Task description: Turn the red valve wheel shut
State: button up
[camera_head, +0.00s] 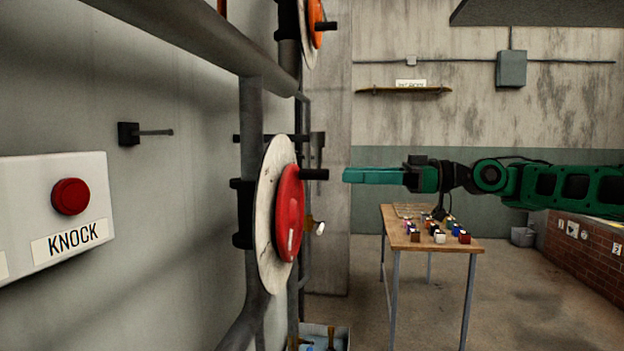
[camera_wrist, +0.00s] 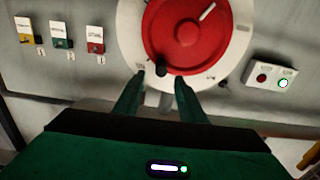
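The red valve wheel (camera_head: 289,212) stands on a white, worn dial plate (camera_head: 268,215) on the pipes at the left wall. It also shows face-on in the wrist view (camera_wrist: 187,32), with a white pointer mark toward the upper right. Its black handle (camera_head: 314,174) sticks out toward my gripper (camera_head: 345,175). In the wrist view the handle (camera_wrist: 162,71) lies at the wheel's lower left, between my two fingertips (camera_wrist: 161,77). The fingers are spread and hold nothing. In the head view a small gap shows between the handle's end and the fingertips.
An orange wheel (camera_head: 315,15) sits above. A panel with a red KNOCK button (camera_head: 70,196) is at left. Pipes (camera_head: 251,130) run beside the valve. A table (camera_head: 396,235) with several small blocks stands behind. A two-button box (camera_wrist: 273,75) is right of the dial.

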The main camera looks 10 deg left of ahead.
aim_at(317, 175)
jog(key=a, duration=0.9)
jog(key=shift+s, duration=0.25)
